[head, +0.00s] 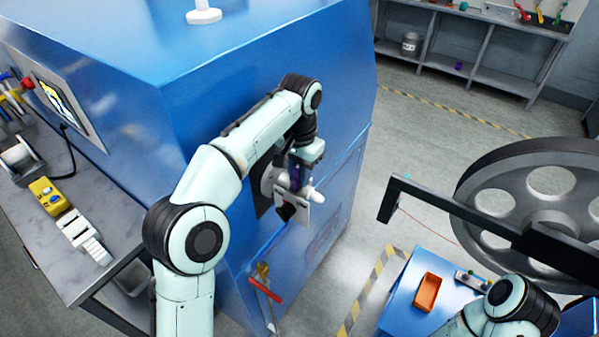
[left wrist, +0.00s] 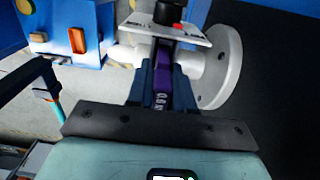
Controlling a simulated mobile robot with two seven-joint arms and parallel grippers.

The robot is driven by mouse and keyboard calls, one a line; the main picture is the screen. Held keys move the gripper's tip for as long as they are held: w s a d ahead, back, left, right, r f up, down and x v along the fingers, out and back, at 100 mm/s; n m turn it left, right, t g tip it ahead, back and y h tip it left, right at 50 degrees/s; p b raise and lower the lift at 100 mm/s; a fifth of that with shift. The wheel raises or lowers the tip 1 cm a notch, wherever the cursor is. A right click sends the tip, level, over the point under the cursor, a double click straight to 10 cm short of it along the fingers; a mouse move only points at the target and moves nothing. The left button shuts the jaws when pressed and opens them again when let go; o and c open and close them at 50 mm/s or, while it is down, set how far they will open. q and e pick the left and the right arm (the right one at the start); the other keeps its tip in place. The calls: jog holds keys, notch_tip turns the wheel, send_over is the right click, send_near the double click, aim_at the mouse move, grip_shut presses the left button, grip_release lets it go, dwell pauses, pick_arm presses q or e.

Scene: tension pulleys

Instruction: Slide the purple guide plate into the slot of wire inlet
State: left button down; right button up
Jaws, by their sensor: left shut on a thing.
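My left gripper (head: 297,168) is at the side of the blue machine. It is shut on the purple guide plate (head: 294,176). In the left wrist view, the purple plate (left wrist: 161,88) stands upright between the blue fingers (left wrist: 162,78). Its far end is at the wire inlet, a pale metal bracket (left wrist: 190,36) with white rollers and a round flange (left wrist: 228,65) beside it. The inlet bracket also shows in the head view (head: 310,198). How deep the plate is in the slot cannot be told. My right gripper is not in view.
The blue machine (head: 270,75) fills the middle. A large grey wheel (head: 540,212) and a black bar (head: 450,205) stand at right, near an orange tray (head: 428,292). A red-handled tool (head: 265,290) is below the inlet. A grey workbench (head: 55,235) is at left.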

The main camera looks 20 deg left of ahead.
pick_arm(q)
jog(key=c, duration=0.9)
grip_release()
jog(key=shift+w+r, duration=0.1)
jog(key=shift+r, duration=3.65)
